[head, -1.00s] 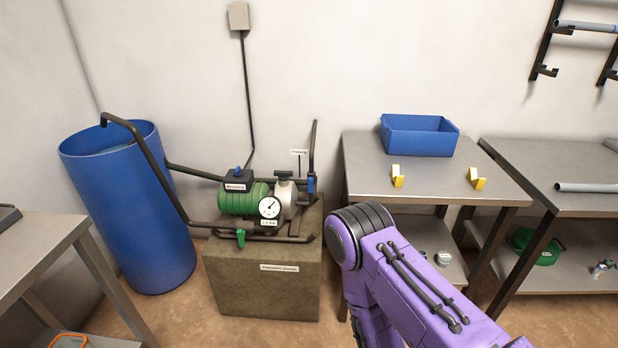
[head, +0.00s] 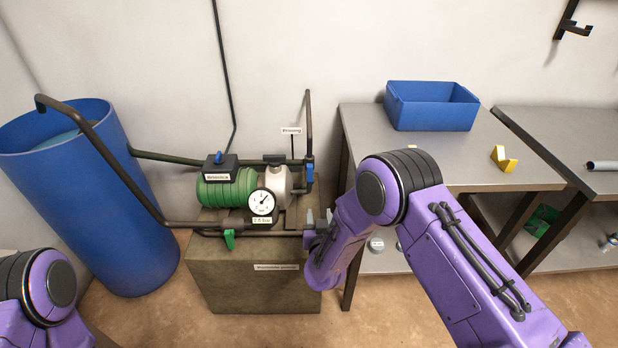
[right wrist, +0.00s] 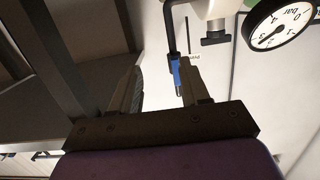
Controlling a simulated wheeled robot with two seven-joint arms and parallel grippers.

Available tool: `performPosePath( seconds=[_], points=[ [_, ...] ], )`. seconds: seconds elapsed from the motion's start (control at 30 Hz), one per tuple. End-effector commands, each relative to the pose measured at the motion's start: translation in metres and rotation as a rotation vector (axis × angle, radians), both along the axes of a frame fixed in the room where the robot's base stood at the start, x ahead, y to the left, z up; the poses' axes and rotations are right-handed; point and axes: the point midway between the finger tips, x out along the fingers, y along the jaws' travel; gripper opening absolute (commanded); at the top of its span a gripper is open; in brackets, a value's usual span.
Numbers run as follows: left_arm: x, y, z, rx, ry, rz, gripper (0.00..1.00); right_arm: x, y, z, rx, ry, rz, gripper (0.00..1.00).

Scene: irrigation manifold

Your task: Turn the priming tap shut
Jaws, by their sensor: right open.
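The priming tap has a blue handle (head: 309,172) on the dark upright pipe at the right of the pump, near a "Priming" label (head: 291,131). The handle lies along the pipe. My right gripper (head: 320,215) is open, below and slightly right of the handle at the pump block's right edge. In the right wrist view the blue handle (right wrist: 176,72) appears between the open fingers of the gripper (right wrist: 161,70), close to the right finger. I cannot tell whether they touch. My left arm shows at the lower left; its gripper is out of view.
A green pump (head: 227,188) with a pressure gauge (head: 262,202) stands on a block (head: 235,280). A green-handled tap (head: 229,239) sits on the lower pipe. A blue barrel (head: 90,215) is left. A bench (head: 365,150) with a blue bin (head: 432,108) is right.

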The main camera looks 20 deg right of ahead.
Motion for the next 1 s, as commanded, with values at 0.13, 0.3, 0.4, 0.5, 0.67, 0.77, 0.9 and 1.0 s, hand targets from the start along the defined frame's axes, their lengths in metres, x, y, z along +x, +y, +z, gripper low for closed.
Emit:
performPosePath(
  seconds=[0.13, 0.3, 0.4, 0.5, 0.67, 0.77, 0.9, 1.0],
  points=[
    [0.0, 0.0, -0.005, 0.0, -0.001, 0.0, 0.39, 0.039, 0.015, 0.045, -0.045, -0.138, -0.011, 0.46],
    [0.0, 0.0, -0.003, 0.0, -0.001, 0.0, 0.39, 0.066, 0.01, 0.05, -0.049, -0.147, -0.013, 0.46],
    [0.001, 0.0, -0.004, 0.0, -0.001, 0.0, 0.39, 0.089, 0.003, 0.049, -0.047, -0.147, -0.013, 0.46],
    [0.001, 0.0, -0.005, 0.0, -0.001, 0.0, 0.39, 0.11, -0.002, 0.048, -0.048, -0.144, -0.01, 0.46],
    [0.001, 0.0, -0.007, 0.0, -0.001, 0.0, 0.39, 0.133, -0.008, 0.048, -0.049, -0.143, -0.008, 0.46],
    [0.001, 0.0, -0.007, 0.0, -0.001, 0.0, 0.39, 0.139, -0.01, 0.048, -0.049, -0.143, -0.008, 0.46],
    [0.001, 0.0, -0.007, 0.0, -0.001, 0.0, 0.39, 0.141, -0.01, 0.049, -0.049, -0.142, -0.007, 0.46],
    [0.001, 0.0, -0.007, 0.0, -0.001, 0.0, 0.39, 0.141, -0.01, 0.049, -0.049, -0.142, -0.007, 0.46]
  ],
)
